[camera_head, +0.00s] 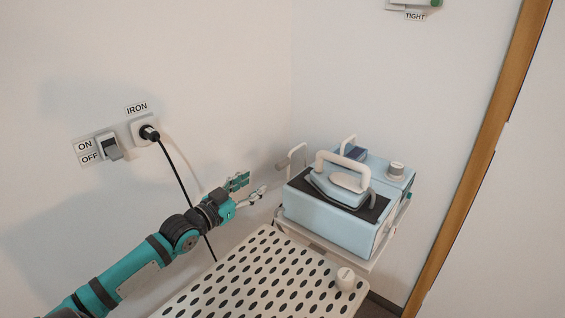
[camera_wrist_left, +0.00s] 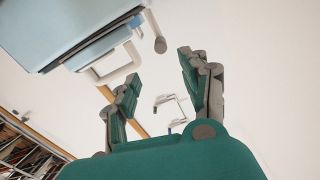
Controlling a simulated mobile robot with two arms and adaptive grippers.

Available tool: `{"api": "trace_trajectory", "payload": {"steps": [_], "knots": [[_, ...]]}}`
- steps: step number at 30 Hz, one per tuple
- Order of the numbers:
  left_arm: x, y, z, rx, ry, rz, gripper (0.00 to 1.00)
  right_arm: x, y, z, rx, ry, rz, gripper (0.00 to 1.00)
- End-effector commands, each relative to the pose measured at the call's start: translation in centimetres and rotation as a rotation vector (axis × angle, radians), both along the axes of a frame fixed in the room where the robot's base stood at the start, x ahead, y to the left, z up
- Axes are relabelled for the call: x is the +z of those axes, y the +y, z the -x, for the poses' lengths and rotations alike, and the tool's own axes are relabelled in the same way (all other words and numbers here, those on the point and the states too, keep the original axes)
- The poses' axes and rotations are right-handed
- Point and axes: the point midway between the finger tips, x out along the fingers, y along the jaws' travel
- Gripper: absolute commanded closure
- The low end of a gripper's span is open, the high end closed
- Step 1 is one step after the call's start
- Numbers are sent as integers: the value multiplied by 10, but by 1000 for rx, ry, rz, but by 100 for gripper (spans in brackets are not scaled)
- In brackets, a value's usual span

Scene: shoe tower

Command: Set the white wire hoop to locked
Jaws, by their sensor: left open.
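The light blue steam station (camera_head: 325,222) stands on a white stand with an iron (camera_head: 342,188) resting on top. A white wire hoop (camera_head: 304,151) rises at the station's left side, with a grey-brown grip at its near end. A white hoop (camera_wrist_left: 117,73) also shows under the station in the left wrist view; whether it is the same part I cannot tell. My left gripper (camera_head: 248,187) is open and empty, left of the hoop and apart from it. Its spread fingers (camera_wrist_left: 158,75) show nothing between them. My right gripper is not in view.
A perforated ironing board (camera_head: 262,275) with a white knob (camera_head: 346,279) lies below. A black cord hangs from the IRON socket (camera_head: 147,131), beside an ON/OFF switch (camera_head: 109,147). The wall is close behind my left arm. A wooden frame edge (camera_head: 480,165) runs on the right.

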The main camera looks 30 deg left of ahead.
Motion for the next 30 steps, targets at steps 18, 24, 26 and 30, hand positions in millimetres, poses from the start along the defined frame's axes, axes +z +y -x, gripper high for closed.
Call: {"api": "trace_trajectory", "payload": {"steps": [18, 24, 26, 30], "knots": [[1, -8, -113, 2, -1, 1, 54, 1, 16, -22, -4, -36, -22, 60], [0, -10, -132, 0, 1, 1, 54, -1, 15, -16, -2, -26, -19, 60], [0, -10, -135, 1, 1, 1, 54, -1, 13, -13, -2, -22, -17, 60], [0, -10, -137, 0, 1, 0, 54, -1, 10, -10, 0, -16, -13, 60]]}}
